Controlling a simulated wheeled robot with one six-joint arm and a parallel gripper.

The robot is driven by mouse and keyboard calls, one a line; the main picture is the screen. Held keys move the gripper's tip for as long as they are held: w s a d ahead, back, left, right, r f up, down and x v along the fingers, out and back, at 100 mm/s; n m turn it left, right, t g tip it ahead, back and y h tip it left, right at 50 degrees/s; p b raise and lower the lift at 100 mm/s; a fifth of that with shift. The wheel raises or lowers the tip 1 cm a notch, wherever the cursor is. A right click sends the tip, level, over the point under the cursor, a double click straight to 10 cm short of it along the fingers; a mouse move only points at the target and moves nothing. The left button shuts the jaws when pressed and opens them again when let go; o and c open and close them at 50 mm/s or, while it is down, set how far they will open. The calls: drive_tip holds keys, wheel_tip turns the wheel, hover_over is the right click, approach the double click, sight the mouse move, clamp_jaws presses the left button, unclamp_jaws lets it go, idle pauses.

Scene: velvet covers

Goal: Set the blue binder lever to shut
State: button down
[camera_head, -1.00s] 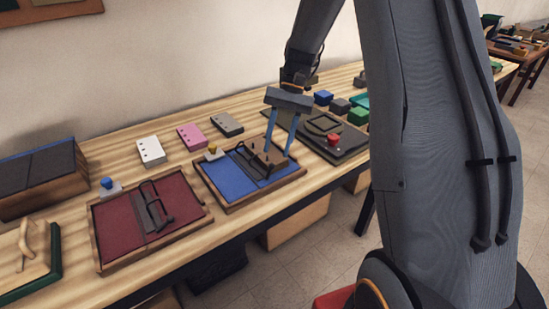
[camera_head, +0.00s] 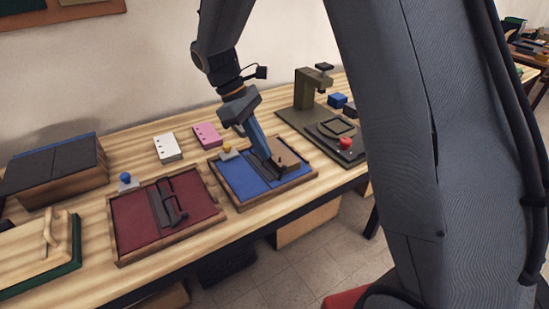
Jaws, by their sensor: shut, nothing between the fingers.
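The blue binder (camera_head: 235,181) lies open on the table in a brown-edged tray, with a dark spine mechanism (camera_head: 268,172) running across its middle. A brown block (camera_head: 287,161) sits over its right side. My gripper (camera_head: 270,160) is shut and empty, tilted, with its fingertips down at the spine, beside the left side of the brown block. I cannot tell whether they touch. The fingers hide part of the mechanism, and I cannot make out the lever or its position.
A dark red binder (camera_head: 134,221) with black rings lies to the left. A yellow-knobbed piece (camera_head: 227,150) stands behind the blue binder. White (camera_head: 167,147) and pink (camera_head: 207,135) punched blocks lie farther back. A dark green press (camera_head: 304,92) stands at right.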

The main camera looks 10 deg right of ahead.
drive_tip(key=a+r+n+t+h, duration=0.2)
drive_tip(key=a+r+n+t, duration=0.1)
drive_tip(key=a+n, duration=0.3)
drive_tip(key=n+p, duration=0.2)
drive_tip(key=p, duration=0.1)
approach(274, 182)
drive_tip(key=shift+d+r+h, duration=0.4)
drive_tip(key=shift+d, duration=0.3)
drive_tip(key=shift+w+d+f+p, duration=0.1)
drive_tip(key=shift+d+f+p, duration=0.3)
drive_tip(key=shift+d, duration=0.45)
drive_tip(key=shift+w+d+f+p, duration=0.1)
drive_tip(key=shift+d+f+p, duration=0.1)
drive_tip(key=shift+d+f, duration=0.5)
drive_tip(key=shift+d+r, duration=0.2)
drive_tip(key=shift+r, duration=0.1)
